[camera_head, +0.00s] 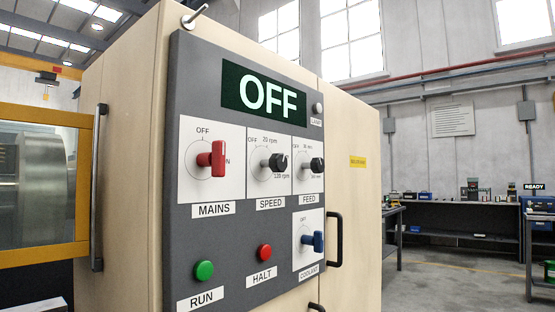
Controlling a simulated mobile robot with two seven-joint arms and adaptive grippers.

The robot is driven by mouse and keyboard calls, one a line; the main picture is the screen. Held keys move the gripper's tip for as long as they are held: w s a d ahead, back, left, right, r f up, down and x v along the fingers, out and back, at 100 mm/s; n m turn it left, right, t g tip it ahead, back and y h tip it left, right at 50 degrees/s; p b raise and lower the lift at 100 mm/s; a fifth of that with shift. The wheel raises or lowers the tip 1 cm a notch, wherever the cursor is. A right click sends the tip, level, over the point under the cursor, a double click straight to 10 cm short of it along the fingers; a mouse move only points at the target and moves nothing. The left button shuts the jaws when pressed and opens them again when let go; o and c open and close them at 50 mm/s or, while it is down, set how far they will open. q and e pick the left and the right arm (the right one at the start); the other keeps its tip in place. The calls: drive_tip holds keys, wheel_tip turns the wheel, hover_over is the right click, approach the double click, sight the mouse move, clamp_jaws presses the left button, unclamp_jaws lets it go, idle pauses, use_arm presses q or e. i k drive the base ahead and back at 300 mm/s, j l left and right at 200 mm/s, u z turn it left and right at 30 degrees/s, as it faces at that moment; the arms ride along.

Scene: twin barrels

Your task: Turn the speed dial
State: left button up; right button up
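The speed dial (277,161) is a black knob on a white plate marked OFF, 20 rpm and 120 rpm, above the SPEED label (270,203). It sits on the dark grey control panel (240,235) of a beige cabinet. Its exact pointer setting is too small to read. The display (265,92) above reads OFF. The red mains switch (214,159) is to its left and the black feed dial (316,165) to its right. Neither of my grippers shows in the head view.
Below are a green RUN button (204,271), a red HALT button (265,252) and a blue coolant switch (315,240). A black door handle (335,239) sticks out at the panel's right. Workbenches (455,232) stand at the back right, with open floor before them.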

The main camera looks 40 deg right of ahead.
sight(278, 162)
drive_tip(key=i+l+u, duration=0.1)
drive_tip(key=l+u, duration=0.15)
drive_tip(key=l, duration=0.8)
drive_tip(key=l+u, duration=0.25)
drive_tip(key=l, duration=0.75)
drive_tip(key=k+l+u, duration=0.15)
drive_tip(key=l+u, duration=0.15)
drive_tip(key=l, duration=0.7)
